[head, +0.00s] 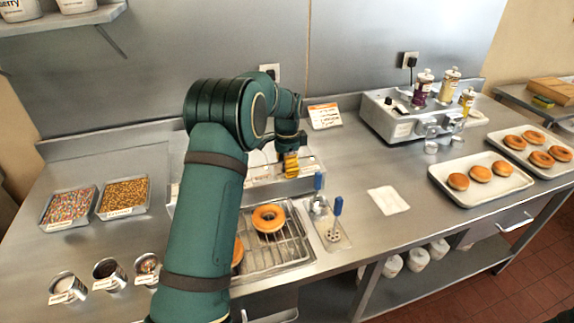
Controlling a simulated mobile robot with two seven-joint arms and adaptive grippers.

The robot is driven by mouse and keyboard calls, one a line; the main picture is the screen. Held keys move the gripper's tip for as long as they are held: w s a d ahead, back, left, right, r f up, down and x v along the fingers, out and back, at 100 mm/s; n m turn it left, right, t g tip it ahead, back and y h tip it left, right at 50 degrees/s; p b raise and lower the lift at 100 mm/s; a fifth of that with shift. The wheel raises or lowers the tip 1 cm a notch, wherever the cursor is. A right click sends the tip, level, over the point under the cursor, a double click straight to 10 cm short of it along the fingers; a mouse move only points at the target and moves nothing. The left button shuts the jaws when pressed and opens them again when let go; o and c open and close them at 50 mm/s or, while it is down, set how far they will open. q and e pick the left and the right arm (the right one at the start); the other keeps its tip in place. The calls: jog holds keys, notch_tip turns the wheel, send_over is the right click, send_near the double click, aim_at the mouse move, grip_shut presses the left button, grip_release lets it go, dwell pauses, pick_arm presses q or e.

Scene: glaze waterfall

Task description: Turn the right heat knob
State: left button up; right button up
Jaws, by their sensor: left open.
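My left arm (213,190) reaches up from the bottom and bends right over the counter. Its gripper (291,165), with yellow fingers, is open and points down at a steel glazing unit (314,168), mostly hidden behind the arm. I cannot make out a heat knob there; one may be hidden by the arm and gripper. A grey machine (395,122) further right has round metal fittings (431,147) on its front; I cannot tell whether they are knobs. I do not see my right gripper.
A glazed ring donut (268,217) lies on a wire rack (280,246). Blue-handled tools (337,207) stand right of it. Trays of donuts (450,197) are at the right, sprinkle trays (124,209) at the left. The counter around the white cloth (388,200) is clear.

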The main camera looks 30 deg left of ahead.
pick_arm(q)
grip_shut()
jog(key=n+p, duration=0.2)
jog(key=n, duration=0.2)
jog(key=shift+n+p, duration=0.8)
jog(key=shift+n, duration=1.5)
